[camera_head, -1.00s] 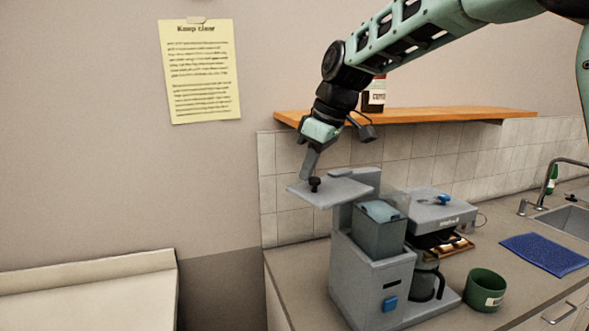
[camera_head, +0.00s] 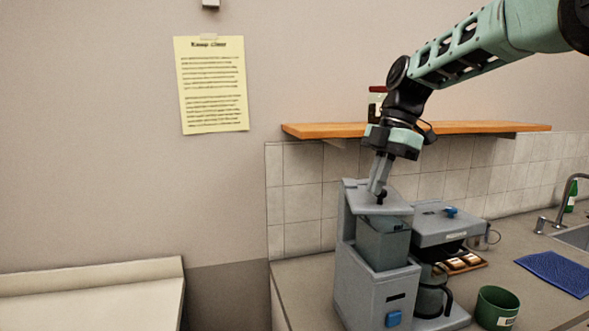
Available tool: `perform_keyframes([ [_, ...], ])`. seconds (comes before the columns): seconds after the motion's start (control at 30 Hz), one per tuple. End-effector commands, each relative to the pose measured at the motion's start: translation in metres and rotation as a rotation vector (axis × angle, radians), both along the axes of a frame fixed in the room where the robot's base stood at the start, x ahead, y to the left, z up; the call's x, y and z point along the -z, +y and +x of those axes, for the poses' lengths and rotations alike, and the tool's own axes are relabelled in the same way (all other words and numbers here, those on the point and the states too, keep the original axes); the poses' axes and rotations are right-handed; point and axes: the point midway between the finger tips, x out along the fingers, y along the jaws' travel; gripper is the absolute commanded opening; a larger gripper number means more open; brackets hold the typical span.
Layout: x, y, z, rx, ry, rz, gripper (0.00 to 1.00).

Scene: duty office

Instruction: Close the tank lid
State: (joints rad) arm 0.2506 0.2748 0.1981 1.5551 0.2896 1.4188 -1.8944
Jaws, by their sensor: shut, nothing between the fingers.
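The coffee machine (camera_head: 375,290) stands on the counter, a grey body with a blue button at its lower front. Its grey tank lid (camera_head: 364,203) is above the clear tank (camera_head: 382,245), slightly raised and tilted, with a gap at the front. A small black knob stands on the lid, partly hidden by my fingers. My gripper (camera_head: 379,193) points down at the lid beside the knob. Its fingers are shut with nothing between them, and they appear to touch the lid or knob.
A glass carafe (camera_head: 432,297) sits under the brewing part (camera_head: 447,226) to the right. A dark green pot (camera_head: 496,308), a small brown tray (camera_head: 463,263) and a blue mat (camera_head: 556,272) are on the counter. A wooden shelf (camera_head: 480,128) runs behind my arm.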

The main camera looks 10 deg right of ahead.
Motion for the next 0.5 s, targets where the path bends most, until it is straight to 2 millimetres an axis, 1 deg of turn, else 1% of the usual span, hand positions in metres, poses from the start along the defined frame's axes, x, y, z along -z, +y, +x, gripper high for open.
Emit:
perform_keyframes([
  [0.03,-0.001,-0.007,0.001,-0.036,0.002,0.000,0.00],
  [0.27,-0.001,-0.029,0.002,-0.194,0.001,0.001,0.00],
  [0.5,0.000,-0.043,0.005,-0.199,0.000,0.000,0.00],
])
